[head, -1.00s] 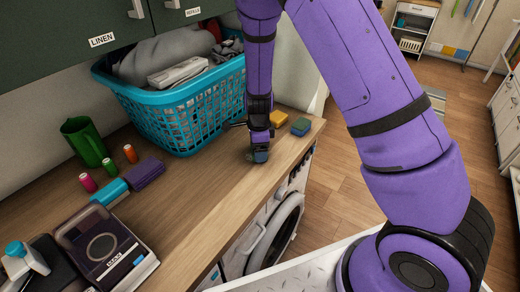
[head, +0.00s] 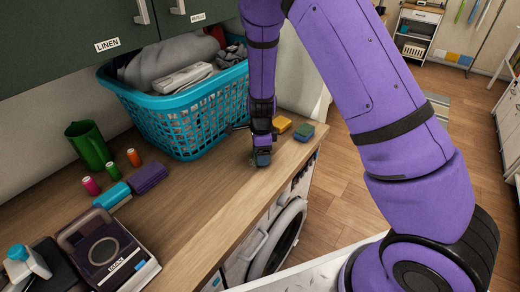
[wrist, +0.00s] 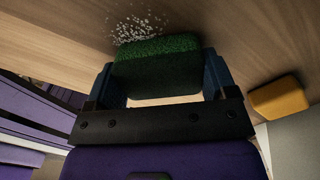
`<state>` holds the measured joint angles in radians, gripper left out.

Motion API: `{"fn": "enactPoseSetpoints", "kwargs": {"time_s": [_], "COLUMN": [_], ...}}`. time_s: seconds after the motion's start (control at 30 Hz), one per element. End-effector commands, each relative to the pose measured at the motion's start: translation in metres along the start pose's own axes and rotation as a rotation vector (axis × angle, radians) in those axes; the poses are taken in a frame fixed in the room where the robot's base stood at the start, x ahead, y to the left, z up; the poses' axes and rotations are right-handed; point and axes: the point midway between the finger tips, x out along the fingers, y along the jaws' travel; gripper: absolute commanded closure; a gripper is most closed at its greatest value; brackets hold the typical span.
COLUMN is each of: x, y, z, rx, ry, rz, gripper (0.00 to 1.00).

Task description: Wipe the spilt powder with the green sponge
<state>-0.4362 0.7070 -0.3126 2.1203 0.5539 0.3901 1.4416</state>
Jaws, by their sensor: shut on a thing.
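The green sponge (wrist: 157,66) is held between the two fingers of my gripper (wrist: 160,84), with its rough dark green face showing in the wrist view. The spilt powder (wrist: 138,27) is a patch of white specks on the wooden counter, just beyond the sponge's far edge in that view. In the head view my gripper (head: 262,157) points down at the counter, in front of the laundry basket's right end. The sponge is mostly hidden there, and I cannot make out the powder. Whether the sponge touches the counter is not clear.
A yellow sponge (head: 281,124) and a blue-green sponge (head: 304,132) lie right of my gripper. The turquoise basket (head: 190,121) stands behind. A green jug (head: 90,146), spools, a purple cloth (head: 149,177) and a dark device (head: 105,252) are left. The counter (head: 205,205) between is clear.

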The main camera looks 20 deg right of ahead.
Motion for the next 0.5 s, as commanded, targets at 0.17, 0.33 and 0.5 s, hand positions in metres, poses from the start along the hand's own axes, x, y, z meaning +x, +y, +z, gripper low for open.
{"fn": "enactPoseSetpoints", "kwargs": {"time_s": [0.17, 0.33, 0.5], "x": [0.000, 0.001, 0.003], "y": [0.005, 0.011, 0.019], "z": [-0.001, -0.002, -0.004], "rx": [-0.001, 0.000, 0.001], "ry": [0.000, 0.000, 0.000], "rz": [0.000, 0.000, 0.002], "gripper": [0.41, 0.41, 0.41]}}
